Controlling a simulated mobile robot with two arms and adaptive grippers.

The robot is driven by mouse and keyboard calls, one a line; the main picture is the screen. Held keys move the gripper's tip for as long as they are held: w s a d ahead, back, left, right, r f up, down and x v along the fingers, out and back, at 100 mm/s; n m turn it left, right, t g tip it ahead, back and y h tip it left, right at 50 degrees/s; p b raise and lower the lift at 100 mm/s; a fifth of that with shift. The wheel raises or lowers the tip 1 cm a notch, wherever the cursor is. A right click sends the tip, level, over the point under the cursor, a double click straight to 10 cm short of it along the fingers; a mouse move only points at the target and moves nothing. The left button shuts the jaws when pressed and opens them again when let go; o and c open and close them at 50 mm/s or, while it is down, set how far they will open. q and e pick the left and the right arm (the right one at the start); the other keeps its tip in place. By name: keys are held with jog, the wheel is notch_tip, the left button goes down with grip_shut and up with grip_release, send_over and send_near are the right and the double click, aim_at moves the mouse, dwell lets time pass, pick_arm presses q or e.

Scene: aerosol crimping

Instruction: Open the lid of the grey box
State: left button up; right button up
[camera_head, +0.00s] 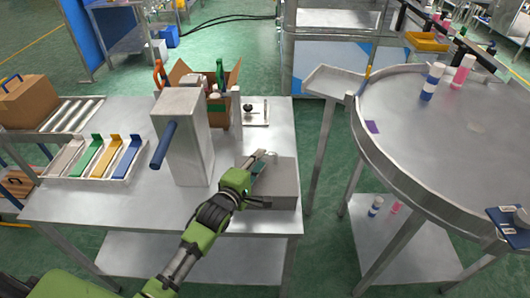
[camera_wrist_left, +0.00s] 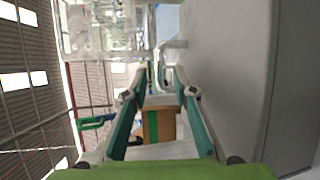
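The grey box (camera_head: 284,187) sits at the right front corner of the metal table, and its lid looks closed. My left gripper (camera_head: 266,157) is at the upper left part of the box, close to its top; I cannot tell whether it touches. In the left wrist view the two fingers (camera_wrist_left: 160,76) are apart with a gap between the tips, and nothing is clearly held. A large plain grey surface, probably the box, fills the right side of that view. My right gripper is not in view.
A tall metal block with a blue handle (camera_head: 182,137) stands left of the box. Behind are an open cardboard box (camera_head: 233,78) and a small plate with a black knob (camera_head: 255,114). Coloured trays (camera_head: 103,157) lie left. A round table (camera_head: 430,130) stands right.

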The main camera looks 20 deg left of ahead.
pick_arm(q)
jog(key=shift+x, duration=2.3)
grip_shut()
